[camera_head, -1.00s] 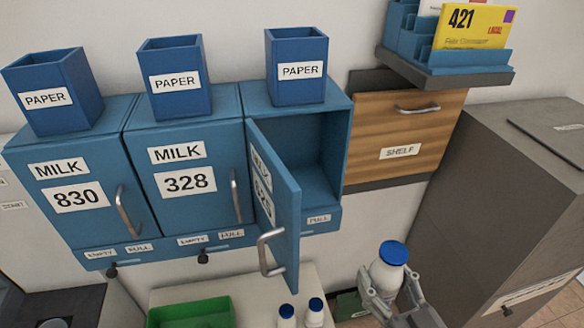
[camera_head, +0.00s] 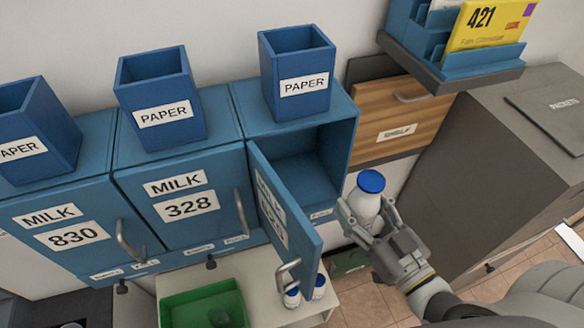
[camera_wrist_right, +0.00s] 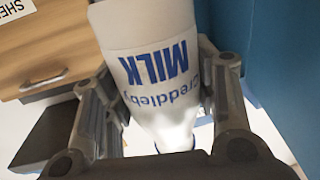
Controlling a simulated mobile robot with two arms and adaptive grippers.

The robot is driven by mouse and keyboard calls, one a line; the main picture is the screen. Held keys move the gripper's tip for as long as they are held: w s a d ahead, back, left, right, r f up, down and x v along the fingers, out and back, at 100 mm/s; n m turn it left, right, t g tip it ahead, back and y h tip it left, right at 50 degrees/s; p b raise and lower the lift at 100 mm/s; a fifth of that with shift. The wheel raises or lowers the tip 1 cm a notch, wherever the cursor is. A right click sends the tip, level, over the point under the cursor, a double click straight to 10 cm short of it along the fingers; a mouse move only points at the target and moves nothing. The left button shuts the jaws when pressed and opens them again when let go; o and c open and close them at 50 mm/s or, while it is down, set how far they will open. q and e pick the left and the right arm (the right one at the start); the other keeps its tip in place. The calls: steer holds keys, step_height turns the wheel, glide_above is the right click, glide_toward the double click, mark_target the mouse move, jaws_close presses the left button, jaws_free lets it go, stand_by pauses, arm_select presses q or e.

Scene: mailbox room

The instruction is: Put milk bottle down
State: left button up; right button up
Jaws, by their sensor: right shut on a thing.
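A white milk bottle with a blue cap (camera_head: 368,198) is held upright in my right gripper (camera_head: 368,222), just right of the open milk box. In the right wrist view the bottle (camera_wrist_right: 155,75) fills the middle, its MILK lettering upside down, with a finger on each side. The open blue milk box (camera_head: 305,175) has an empty-looking interior in the part that shows. Its door (camera_head: 285,220) stands swung outward to the left of the bottle. My left gripper is not in view.
Closed milk boxes 830 (camera_head: 75,230) and 328 (camera_head: 185,200) are to the left. Blue paper bins (camera_head: 300,85) stand on top. A wooden shelf drawer (camera_head: 400,125) is behind. Below are a white table (camera_head: 262,308), a green tray (camera_head: 175,306) and two bottles (camera_head: 319,287).

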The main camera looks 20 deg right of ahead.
steer(key=w+a+p, duration=0.3)
steer(key=w+a, duration=0.1)
steer(key=w, duration=0.4)
steer(key=w+a+p, duration=0.2)
steer(key=w+a, duration=0.1)
steer(key=w, duration=0.5)
steer(key=f, duration=0.3)
steer(key=f+p, duration=0.1)
steer(key=f, duration=0.1)
steer(key=shift+w+a+f, duration=0.2)
steer(key=shift+w+a, duration=0.05)
steer(key=shift+w+f+p, duration=0.15)
steer(key=shift+f+p, duration=0.15)
steer(key=shift+f, duration=0.35)
steer(key=shift+a+f, duration=0.1)
steer(key=shift+f, duration=0.05)
steer(key=o, duration=1.4)
steer(key=shift+f, duration=0.15)
steer(key=shift+o, duration=0.2)
